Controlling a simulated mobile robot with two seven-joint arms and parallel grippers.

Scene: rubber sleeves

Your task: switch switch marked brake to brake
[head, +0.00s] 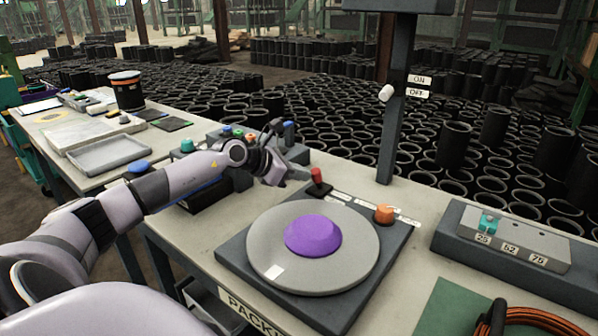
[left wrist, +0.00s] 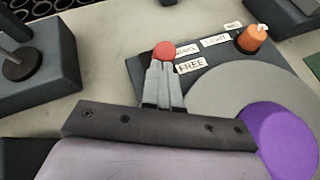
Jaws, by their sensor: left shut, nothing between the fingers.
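The switch is a short lever with a red knob (head: 317,175) at the far left corner of the dark turntable base (head: 232,246). Its red knob also shows in the left wrist view (left wrist: 164,50), just beyond my fingertips. Beside it are white labels; one reads FREE (left wrist: 190,67), and another, partly hidden by the knob, is hard to read. My left gripper (head: 303,173) is shut and empty, with its tips close to the left side of the lever. In the wrist view its tips (left wrist: 163,72) overlap the lever's lower part; I cannot tell whether they touch. My right gripper is out of view.
A dark post (head: 391,140) with ON and OFF labels rises behind. A numbered switch box (head: 515,240) is at the right.

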